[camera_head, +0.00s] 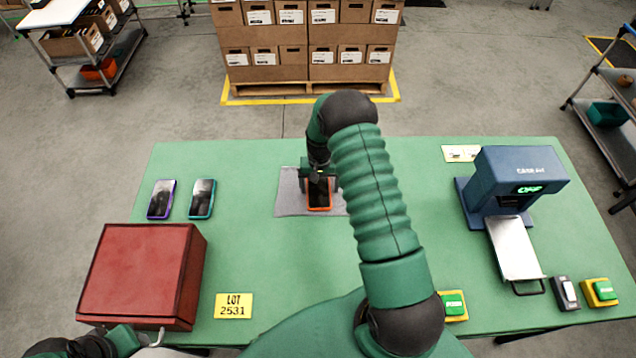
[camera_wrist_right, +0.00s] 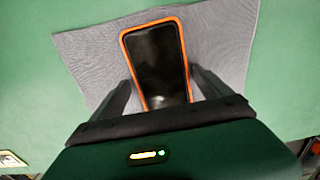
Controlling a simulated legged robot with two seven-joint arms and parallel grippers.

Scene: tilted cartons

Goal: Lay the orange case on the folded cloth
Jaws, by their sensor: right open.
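The orange case (camera_head: 319,196) holds a dark-screened phone and lies flat on the grey cloth (camera_head: 288,200), near the table's middle. In the right wrist view the orange case (camera_wrist_right: 157,62) rests screen up on the cloth (camera_wrist_right: 90,55), with bare cloth around it. My right gripper (camera_head: 320,183) is open just over the case. In the wrist view its fingers (camera_wrist_right: 161,85) stand on either side of the case, with gaps showing. My left gripper (camera_head: 125,342) is at the bottom left, near the red box's front handle; its fingers are not clear.
Purple (camera_head: 161,199) and teal (camera_head: 202,199) phones lie at back left. A blue press (camera_head: 515,185) with a metal tray (camera_head: 514,248) stands at right. Green buttons (camera_head: 600,292) sit at front right.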

